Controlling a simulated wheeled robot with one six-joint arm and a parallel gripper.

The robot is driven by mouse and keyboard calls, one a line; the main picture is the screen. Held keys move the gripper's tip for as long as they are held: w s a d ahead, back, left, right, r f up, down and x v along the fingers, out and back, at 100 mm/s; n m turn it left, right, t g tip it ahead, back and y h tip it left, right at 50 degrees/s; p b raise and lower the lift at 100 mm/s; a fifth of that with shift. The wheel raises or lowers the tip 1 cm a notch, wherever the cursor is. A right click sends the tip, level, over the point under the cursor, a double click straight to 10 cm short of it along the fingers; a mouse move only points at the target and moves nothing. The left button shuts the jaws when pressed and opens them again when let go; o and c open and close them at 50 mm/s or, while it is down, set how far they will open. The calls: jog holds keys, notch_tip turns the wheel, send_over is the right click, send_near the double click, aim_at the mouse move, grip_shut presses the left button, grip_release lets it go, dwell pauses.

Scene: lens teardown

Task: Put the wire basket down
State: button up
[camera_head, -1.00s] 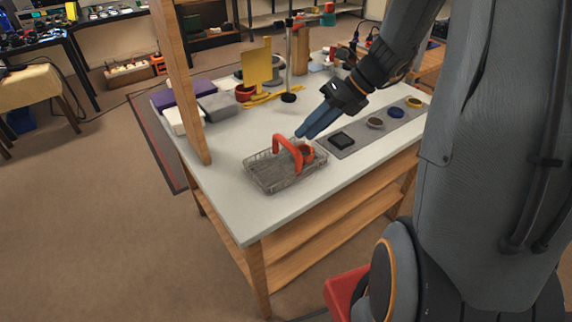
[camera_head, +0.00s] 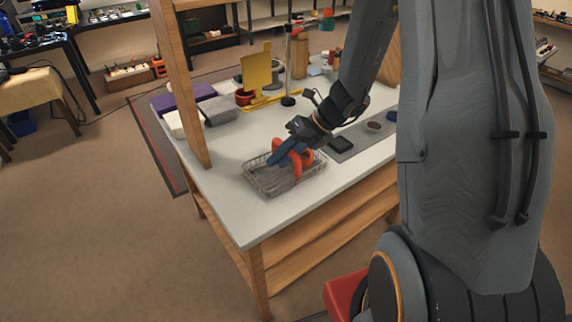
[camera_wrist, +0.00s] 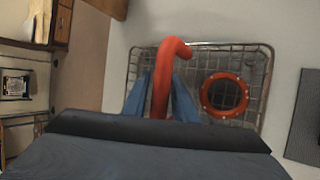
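The wire basket (camera_head: 262,181) is a grey mesh tray with a red-orange arched handle (camera_head: 306,160). It rests on the white table, near the table's front edge. An orange-red ring-shaped part (camera_wrist: 224,95) with a dark centre lies in its right side in the wrist view. My gripper (camera_wrist: 163,85) is down at the basket, with one blue finger on each side of the handle (camera_wrist: 168,62). I cannot tell whether the fingers press on the handle or only straddle it. The gripper hides part of the handle and ring in the head view.
A grey mat (camera_head: 362,140) with a black square pad (camera_head: 340,145) and small round parts lies right of the basket. The table is bare in front of the basket.

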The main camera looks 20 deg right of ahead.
jog(key=shift+w+a+f, duration=0.1)
jog(key=shift+a+f, duration=0.05)
jog(key=shift+f, duration=0.05)
grip_shut()
jog(key=shift+r, duration=0.15)
